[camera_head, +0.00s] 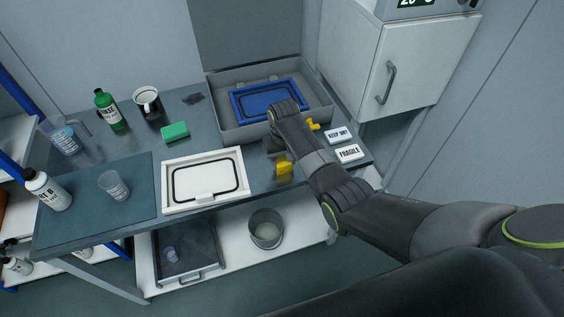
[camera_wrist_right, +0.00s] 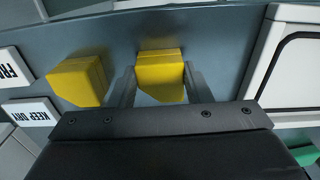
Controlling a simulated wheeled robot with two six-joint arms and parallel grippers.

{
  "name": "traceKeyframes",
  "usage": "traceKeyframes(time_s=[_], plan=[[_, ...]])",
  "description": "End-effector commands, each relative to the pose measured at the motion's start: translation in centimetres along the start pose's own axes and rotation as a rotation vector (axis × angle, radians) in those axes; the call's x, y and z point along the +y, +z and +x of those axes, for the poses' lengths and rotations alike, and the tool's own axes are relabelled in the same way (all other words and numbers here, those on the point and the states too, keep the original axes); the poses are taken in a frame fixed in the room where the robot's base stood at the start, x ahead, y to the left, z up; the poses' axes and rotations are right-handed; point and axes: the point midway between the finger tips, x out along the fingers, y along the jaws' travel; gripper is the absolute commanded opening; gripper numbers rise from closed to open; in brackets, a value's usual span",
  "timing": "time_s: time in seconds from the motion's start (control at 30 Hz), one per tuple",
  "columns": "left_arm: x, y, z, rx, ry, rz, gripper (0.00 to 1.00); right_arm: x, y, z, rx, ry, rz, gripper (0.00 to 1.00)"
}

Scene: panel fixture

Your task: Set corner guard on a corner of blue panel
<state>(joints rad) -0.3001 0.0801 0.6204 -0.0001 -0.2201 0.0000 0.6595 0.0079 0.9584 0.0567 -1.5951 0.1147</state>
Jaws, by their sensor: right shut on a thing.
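The blue panel (camera_head: 268,101) lies flat inside a grey open case at the back of the table. My right gripper (camera_head: 277,154) is in front of the case and shut on a yellow corner guard (camera_head: 285,168). In the right wrist view this guard (camera_wrist_right: 160,76) sits between the two fingers (camera_wrist_right: 158,84). A second yellow guard (camera_wrist_right: 80,80) stands beside it, toward the labels. Another yellow piece (camera_head: 313,125) shows behind my right wrist in the head view, partly hidden. My left gripper is not in view.
A white framed panel (camera_head: 167,200) lies left of my gripper. Labels "KEEP DRY" (camera_head: 338,135) and "FRAGILE" (camera_head: 349,153) lie to the right. The case's raised wall (camera_head: 232,134) surrounds the blue panel.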

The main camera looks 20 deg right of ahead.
Motion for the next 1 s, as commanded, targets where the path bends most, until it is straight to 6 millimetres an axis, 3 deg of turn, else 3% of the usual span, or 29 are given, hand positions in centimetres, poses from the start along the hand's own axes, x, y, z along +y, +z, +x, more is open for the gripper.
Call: traceKeyframes(time_s=[0.23, 0.7, 1.0], plan=[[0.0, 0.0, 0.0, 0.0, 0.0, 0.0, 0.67, 0.0, -0.1, -1.7, 0.003, 0.0, 0.0, 0.23], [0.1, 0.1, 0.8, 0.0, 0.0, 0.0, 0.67, 0.0, -0.1, -9.3, 0.003, 0.0, 0.0, 0.23], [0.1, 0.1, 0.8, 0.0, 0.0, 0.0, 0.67, 0.0, 0.0, -10.1, 0.0, 0.0, 0.0, 0.23]])
